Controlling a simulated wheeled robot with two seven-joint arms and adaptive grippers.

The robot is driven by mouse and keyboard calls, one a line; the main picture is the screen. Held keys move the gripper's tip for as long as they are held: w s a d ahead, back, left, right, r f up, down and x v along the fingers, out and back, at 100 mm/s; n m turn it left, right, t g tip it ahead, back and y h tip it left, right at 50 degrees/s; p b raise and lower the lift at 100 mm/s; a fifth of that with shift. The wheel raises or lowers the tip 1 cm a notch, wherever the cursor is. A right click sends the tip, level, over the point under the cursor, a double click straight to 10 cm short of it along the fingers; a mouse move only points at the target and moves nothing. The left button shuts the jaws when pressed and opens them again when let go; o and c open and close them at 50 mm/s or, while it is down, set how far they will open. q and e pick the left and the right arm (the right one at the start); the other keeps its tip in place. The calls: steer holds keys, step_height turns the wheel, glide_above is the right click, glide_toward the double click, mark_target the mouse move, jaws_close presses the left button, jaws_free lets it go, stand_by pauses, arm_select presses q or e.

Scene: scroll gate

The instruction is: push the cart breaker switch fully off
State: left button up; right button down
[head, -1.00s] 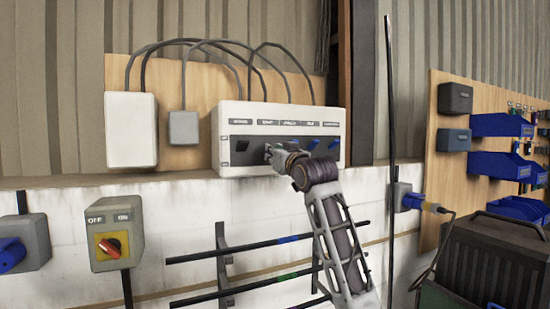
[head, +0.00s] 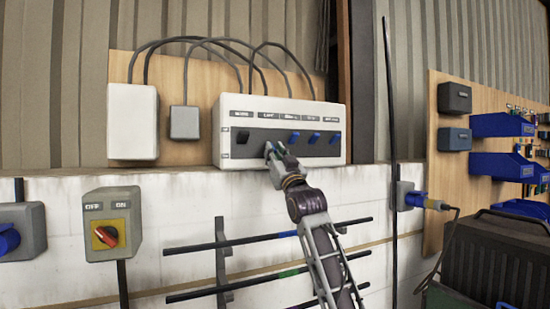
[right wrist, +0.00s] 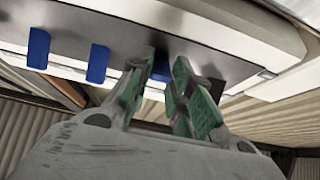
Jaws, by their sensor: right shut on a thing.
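The breaker box (head: 225,115) is white, with a dark strip holding a row of switches. The leftmost switch (head: 243,137) is black; three blue switches (head: 294,137) stand to the right. Labels run above them, too blurred to read surely. My right gripper (head: 270,151) is at the second switch position from the left and covers most of it. In the right wrist view, my right gripper's green-padded fingers (right wrist: 165,90) straddle a blue switch (right wrist: 156,94), mostly hidden between them. Two more blue switches (right wrist: 97,63) show to the left there. My left gripper is not in view.
A grey box with a red rotary knob (head: 107,235) is on the white wall at lower left. Dark horizontal rods (head: 240,241) run below the breaker box. A thin dark pole (head: 391,150) stands to its right. Blue bins (head: 500,125) hang farther right.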

steer(key=shift+w+f+t+b, duration=0.1)
steer(key=shift+f+t+b, duration=0.1)
steer(key=shift+t+b, duration=0.15)
stand_by(0.4)
steer(key=c, duration=1.3)
jaws_free()
steer(key=shift+v, duration=6.05)
steer(key=shift+f, duration=0.1)
